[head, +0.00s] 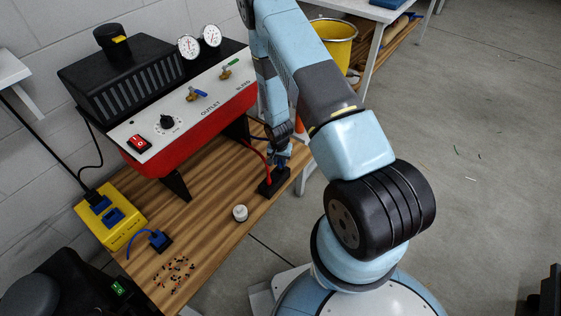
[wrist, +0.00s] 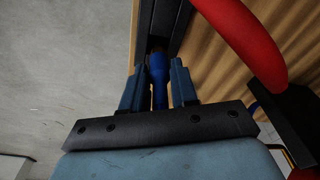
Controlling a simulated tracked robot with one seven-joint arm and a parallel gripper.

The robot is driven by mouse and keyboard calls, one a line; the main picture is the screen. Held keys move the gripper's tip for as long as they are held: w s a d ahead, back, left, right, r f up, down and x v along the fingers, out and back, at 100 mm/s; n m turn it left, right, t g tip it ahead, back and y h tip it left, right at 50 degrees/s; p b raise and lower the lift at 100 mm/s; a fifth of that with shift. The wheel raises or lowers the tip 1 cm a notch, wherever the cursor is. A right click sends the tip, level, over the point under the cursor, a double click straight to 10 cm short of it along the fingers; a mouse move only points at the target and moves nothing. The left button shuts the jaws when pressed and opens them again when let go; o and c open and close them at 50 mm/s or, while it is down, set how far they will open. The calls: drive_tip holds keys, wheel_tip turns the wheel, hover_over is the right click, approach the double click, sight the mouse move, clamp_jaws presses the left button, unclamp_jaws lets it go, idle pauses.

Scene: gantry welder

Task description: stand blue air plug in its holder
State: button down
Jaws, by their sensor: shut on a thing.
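My gripper (head: 281,161) points down over the right end of the wooden bench, above a black block (head: 268,188) that looks like the holder. In the wrist view, the blue air plug (wrist: 159,78) lies between the two blue-grey fingers of my gripper (wrist: 158,88), which is shut on it. The plug's far end meets or overlaps a dark part (wrist: 172,22), likely the black block. I cannot tell whether the plug is seated in it. In the head view the fingers and arm hide most of the plug.
A red compressor (head: 190,130) with gauges and valves stands behind, its red hose (head: 257,151) close to my gripper. A white-capped item (head: 240,213), a blue connector (head: 158,239), a yellow box (head: 112,215) and scattered bits (head: 174,273) are on the bench (head: 205,232).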

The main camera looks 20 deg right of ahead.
drive_tip(key=shift+f, duration=0.8)
drive_tip(key=c, duration=0.9)
unclamp_jaws()
drive_tip(key=shift+o, duration=0.2)
